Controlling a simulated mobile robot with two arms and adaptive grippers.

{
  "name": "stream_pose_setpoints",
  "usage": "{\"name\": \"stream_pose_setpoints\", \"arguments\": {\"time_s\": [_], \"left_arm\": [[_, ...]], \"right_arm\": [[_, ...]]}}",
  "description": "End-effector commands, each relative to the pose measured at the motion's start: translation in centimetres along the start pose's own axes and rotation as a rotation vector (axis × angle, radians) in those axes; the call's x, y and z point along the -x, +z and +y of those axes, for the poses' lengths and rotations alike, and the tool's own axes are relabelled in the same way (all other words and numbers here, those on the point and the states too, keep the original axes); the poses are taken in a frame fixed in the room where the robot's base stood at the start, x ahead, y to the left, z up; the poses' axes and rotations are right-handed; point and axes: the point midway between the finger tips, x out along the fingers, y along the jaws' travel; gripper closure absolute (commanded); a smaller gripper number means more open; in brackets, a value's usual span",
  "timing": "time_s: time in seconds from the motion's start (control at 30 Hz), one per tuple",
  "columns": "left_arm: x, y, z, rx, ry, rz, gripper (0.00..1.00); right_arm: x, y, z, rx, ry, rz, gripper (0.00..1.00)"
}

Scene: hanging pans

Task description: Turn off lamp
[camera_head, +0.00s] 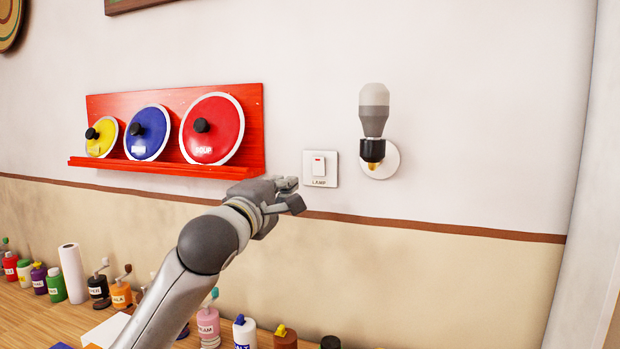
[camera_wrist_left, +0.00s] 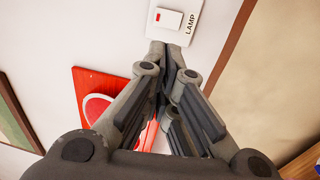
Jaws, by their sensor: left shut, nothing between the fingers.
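The lamp (camera_head: 374,112) is on the wall at the right in the head view, with a grey bulb in a black socket on a round white base. The bulb looks grey and unlit. The white switch (camera_head: 319,167) marked LAMP is on the wall to the left of the lamp. It also shows at the top of the left wrist view (camera_wrist_left: 172,20). My left gripper (camera_head: 294,193) is shut and empty, just left of and below the switch in the head view. In the left wrist view its fingertips are close to the switch; I cannot tell whether they touch. My right gripper is not in view.
A red shelf (camera_head: 170,167) with three coloured lids is on the wall left of the switch. Several bottles and a white paper roll (camera_head: 73,272) stand on the wooden counter (camera_head: 35,320) below. The wall around the lamp is clear.

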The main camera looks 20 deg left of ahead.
Motion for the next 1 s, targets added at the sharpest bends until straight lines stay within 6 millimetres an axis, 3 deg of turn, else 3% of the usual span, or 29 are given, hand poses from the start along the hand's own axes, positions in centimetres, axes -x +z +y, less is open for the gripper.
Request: {"name": "stream_pose_setpoints", "arguments": {"time_s": [0.47,1.0], "left_arm": [[-0.3,0.0,-0.1,0.000,-0.001,0.000,1.00],[-7.9,-0.1,0.2,-0.002,-0.001,0.002,1.00]], "right_arm": [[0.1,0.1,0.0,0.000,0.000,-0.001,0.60],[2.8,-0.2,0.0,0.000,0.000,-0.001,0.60]]}}
